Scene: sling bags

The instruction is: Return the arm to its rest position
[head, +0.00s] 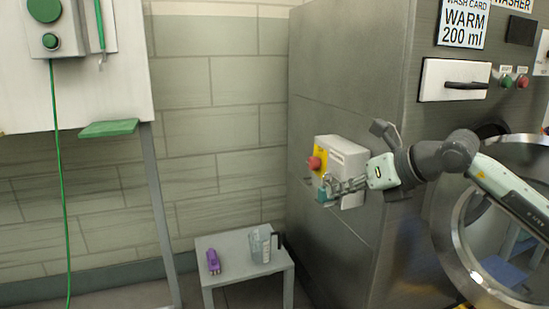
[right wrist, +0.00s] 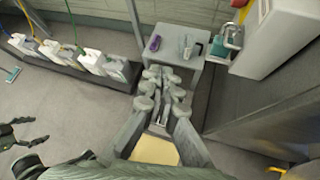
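My right gripper (head: 342,186) is in front of a light grey control box on the side of the steel washer. In the right wrist view its two fingers (right wrist: 161,78) come nearly together at the tips, with nothing visible between them. My left gripper (right wrist: 28,132) shows at the left edge of the right wrist view, dark, with its two fingers spread apart and nothing seen in them. It is not in the head view.
The control box (head: 342,160) has a red button (head: 314,163) and a teal item (head: 322,196) close to my right gripper. A low grey table (head: 235,245) holds a purple object (head: 213,261) and a clear jug (head: 258,247). White canisters (right wrist: 88,60) line the wall.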

